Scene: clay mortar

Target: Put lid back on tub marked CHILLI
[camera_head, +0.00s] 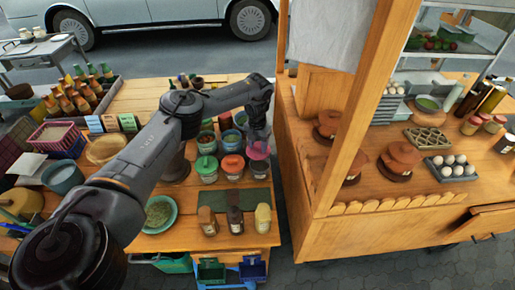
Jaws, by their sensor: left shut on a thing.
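My left gripper (259,136) reaches down over the right end of the front row of tubs. It is shut on a pink lid (259,150), which is at or just above the mouth of a tub (259,168). I cannot tell whether the lid touches the rim. Beside it on the left stand a tub with an orange-red lid (232,163) and a tub with a green lid (206,165). The tub labels are too small to read, so I cannot tell which says CHILLI. My right gripper is not in view.
More tubs (207,143) stand behind the front row. Several bottles (235,219) stand in front on the wooden table. A bowl of green herbs (159,214) is left of them. A wooden stall post (352,105) rises to the right, past a gap beside the table.

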